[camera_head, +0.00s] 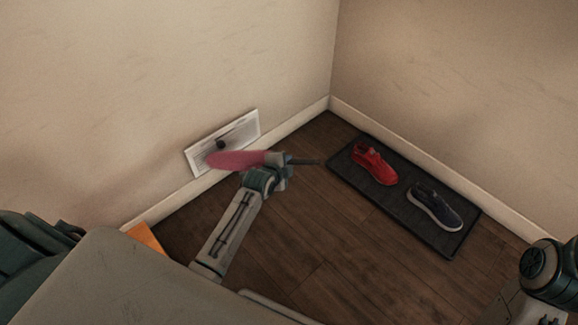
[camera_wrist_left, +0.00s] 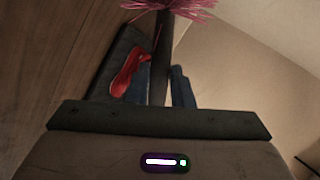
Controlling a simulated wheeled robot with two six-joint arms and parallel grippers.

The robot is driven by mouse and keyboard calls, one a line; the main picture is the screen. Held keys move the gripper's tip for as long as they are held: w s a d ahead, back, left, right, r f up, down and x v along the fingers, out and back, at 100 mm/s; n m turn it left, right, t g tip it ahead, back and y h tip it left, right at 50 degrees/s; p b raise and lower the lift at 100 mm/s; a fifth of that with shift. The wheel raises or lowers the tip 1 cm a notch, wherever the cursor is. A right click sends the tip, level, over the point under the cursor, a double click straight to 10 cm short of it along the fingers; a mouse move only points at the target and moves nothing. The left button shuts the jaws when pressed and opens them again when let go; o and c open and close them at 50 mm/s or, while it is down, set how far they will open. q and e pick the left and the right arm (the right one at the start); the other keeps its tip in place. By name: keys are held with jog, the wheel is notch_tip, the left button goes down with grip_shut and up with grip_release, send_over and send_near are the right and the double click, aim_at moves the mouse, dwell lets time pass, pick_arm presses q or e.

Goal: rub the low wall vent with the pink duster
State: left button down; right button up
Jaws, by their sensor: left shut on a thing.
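The low wall vent (camera_head: 200,150) is a white, slanted-looking rectangle low on the left wall, with a dark spot or knob on its face. The pink duster (camera_head: 235,160) lies across the lower part of the vent in the head view; whether it touches cannot be told. Its pink fringe (camera_wrist_left: 170,5) shows at the top of the left wrist view, with the dark handle (camera_wrist_left: 160,60) running down from it. My left gripper (camera_head: 277,172) is shut on the duster's handle. My right gripper is not in view.
A dark mat (camera_head: 447,238) on the wooden floor holds a red shoe (camera_head: 374,164) and a dark blue shoe (camera_head: 435,205). The red shoe also shows in the left wrist view (camera_wrist_left: 126,75). White baseboards edge both walls. An orange object (camera_head: 145,238) lies at lower left. Floor is clear in front of the mat.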

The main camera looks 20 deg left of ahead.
pick_arm(q)
jog(key=shift+w+a, duration=0.3)
jog(key=shift+a, duration=0.45)
dwell(0.6)
